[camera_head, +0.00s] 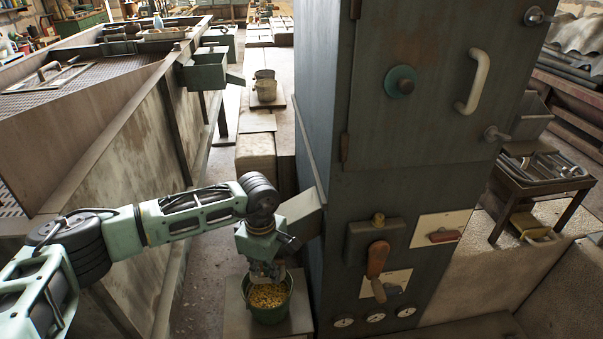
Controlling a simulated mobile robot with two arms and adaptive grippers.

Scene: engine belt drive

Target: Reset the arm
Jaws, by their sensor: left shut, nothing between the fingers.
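My left arm reaches in from the left, bent at the elbow, with its wrist turned down. My left gripper (267,277) points down over a dark green bucket (268,311) holding small yellowish pieces. The fingers are small in view and look closed, with nothing seen between them. I cannot tell whether the fingertips touch the pieces. The bucket stands upright on a pale slab. My right arm and right gripper do not show.
A tall dark cabinet (435,120) with a white handle (473,82), levers and gauges stands just right of the gripper. A large rusty-edged bin (130,140) with a mesh top is at left. A narrow floor aisle runs behind the bucket.

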